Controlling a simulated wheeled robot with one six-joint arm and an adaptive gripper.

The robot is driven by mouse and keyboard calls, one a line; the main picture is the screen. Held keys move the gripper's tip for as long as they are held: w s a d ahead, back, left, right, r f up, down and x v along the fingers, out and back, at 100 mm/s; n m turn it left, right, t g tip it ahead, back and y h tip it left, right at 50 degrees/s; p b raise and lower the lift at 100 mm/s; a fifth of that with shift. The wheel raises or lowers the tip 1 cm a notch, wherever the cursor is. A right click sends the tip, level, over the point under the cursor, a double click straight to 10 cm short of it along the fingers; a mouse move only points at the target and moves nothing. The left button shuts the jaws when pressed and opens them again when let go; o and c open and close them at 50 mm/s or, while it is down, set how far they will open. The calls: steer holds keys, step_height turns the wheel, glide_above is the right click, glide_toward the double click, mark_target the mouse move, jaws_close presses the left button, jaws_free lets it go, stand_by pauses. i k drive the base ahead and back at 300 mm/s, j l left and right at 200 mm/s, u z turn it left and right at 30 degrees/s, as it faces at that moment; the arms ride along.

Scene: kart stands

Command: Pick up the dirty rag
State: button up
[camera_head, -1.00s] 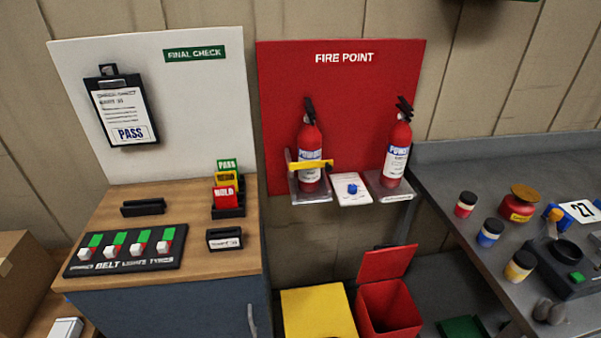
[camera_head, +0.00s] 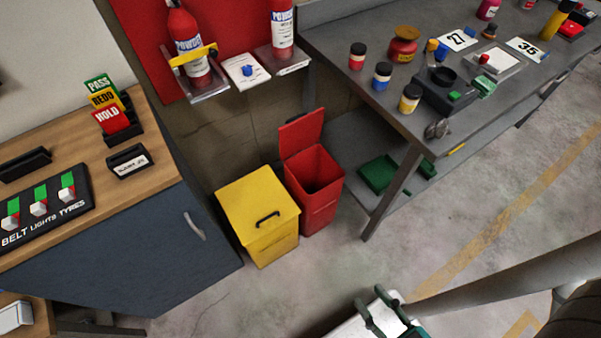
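I cannot make out a dirty rag for certain. A small grey lumpy item (camera_head: 437,129) lies at the front left edge of the grey workbench (camera_head: 335,62); I cannot tell whether it is cloth. My gripper (camera_head: 372,299) shows at the bottom of the view, low in front of the bins and well apart from the bench. Its two grey fingers stand apart, with nothing seen between them.
A yellow lidded bin (camera_head: 258,205) is shut; a red bin (camera_head: 322,190) beside it has its lid up. A green tray (camera_head: 378,175) is on the shelf under the bench. A wooden-topped cabinet (camera_head: 160,235) stands left. Jars (camera_head: 382,75) stand on the bench. Floor ahead is clear.

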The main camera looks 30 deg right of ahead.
mark_target(438, 129)
steer(key=z, duration=1.25)
